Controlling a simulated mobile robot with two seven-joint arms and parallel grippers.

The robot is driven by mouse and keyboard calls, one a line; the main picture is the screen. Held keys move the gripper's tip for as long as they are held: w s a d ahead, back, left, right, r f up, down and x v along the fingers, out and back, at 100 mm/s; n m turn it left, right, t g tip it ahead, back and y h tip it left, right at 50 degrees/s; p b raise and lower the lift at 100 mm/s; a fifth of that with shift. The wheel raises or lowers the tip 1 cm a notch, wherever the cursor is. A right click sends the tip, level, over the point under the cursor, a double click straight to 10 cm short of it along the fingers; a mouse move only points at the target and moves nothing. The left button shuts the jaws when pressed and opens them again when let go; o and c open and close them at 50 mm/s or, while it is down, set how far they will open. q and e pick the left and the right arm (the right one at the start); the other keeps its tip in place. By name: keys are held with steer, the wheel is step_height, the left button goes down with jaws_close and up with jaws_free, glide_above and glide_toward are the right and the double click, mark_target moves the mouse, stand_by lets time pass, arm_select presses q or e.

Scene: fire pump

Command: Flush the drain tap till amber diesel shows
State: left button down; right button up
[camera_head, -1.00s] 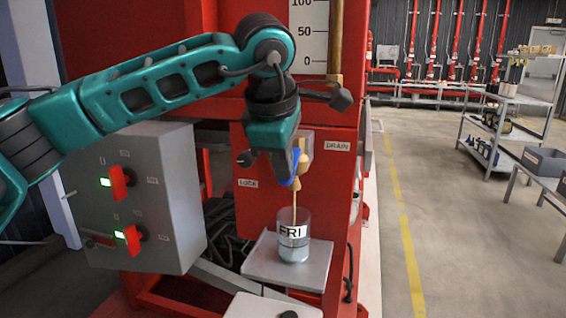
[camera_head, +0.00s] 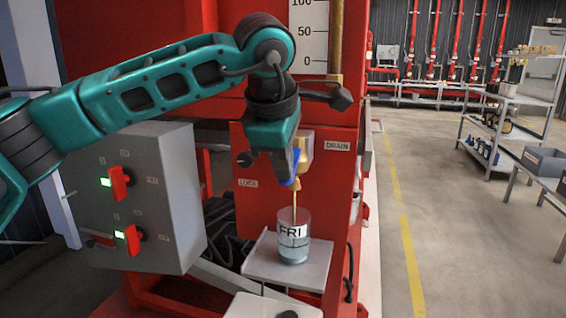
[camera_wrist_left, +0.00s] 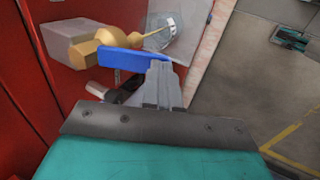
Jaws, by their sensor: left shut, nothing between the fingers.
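The brass drain tap (camera_head: 302,160) sticks out of the red panel beside the DRAIN label (camera_head: 337,146). Its blue lever (camera_wrist_left: 133,62) shows best in the left wrist view. A thin amber-yellow stream (camera_head: 294,203) runs from the tap into a clear jar marked FRI (camera_head: 294,228). The jar stands upright and holds pale grey-blue liquid in its lower part. My left gripper (camera_wrist_left: 161,72) is shut and empty, with its fingertips right beside the lever; I cannot tell whether they touch. My right gripper is not in view.
The jar stands on a grey metal shelf (camera_head: 262,262). A grey control box (camera_head: 165,220) with two red switches and green lights is at the left. A level scale (camera_head: 309,40) is above the tap. Open floor (camera_head: 440,220) and a shelf rack (camera_head: 500,115) lie to the right.

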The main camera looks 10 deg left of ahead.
arm_select(q)
steer(key=shift+r, duration=0.15)
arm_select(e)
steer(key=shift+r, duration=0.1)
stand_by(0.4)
arm_select(q)
steer(key=shift+r+p, duration=0.6)
steer(key=shift+r, duration=0.1)
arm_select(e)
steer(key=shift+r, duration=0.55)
arm_select(q)
steer(key=w+r+p+v, duration=0.1)
steer(key=w+p+v, duration=0.2)
steer(key=v, duration=1)
steer(key=shift+s+r+p, duration=0.15)
steer(key=shift+r+p, duration=0.3)
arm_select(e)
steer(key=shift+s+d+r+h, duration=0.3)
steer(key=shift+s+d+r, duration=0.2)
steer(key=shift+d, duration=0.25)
